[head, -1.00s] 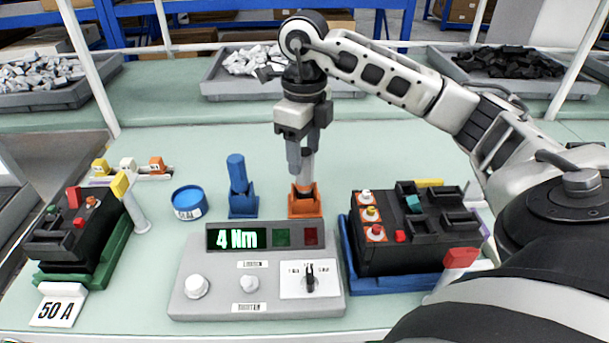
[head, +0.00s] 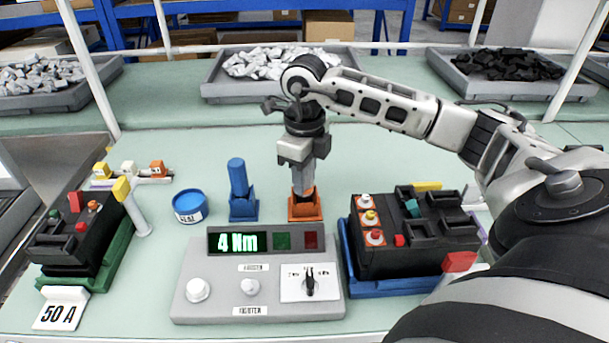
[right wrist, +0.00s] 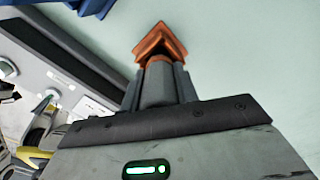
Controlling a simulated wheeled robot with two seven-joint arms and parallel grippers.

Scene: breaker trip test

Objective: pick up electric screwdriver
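The electric screwdriver (right wrist: 157,84) is a grey cylinder standing upright in an orange holder (head: 305,208); in the head view my fingers mostly hide it. My right gripper (head: 303,183) points straight down just above the holder, with its fingers on both sides of the screwdriver. In the right wrist view the fingers lie close along the grey body, and the orange holder (right wrist: 160,40) shows beyond them. I cannot make out whether the fingers press on it. My left gripper is out of view.
A blue tool (head: 238,178) stands in a blue holder just left. A grey control panel (head: 215,275) reading 4 Nm is in front. A black breaker (head: 375,258) in a blue tray is at right, another (head: 70,260) at left. A blue tin (head: 189,206) stands nearby.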

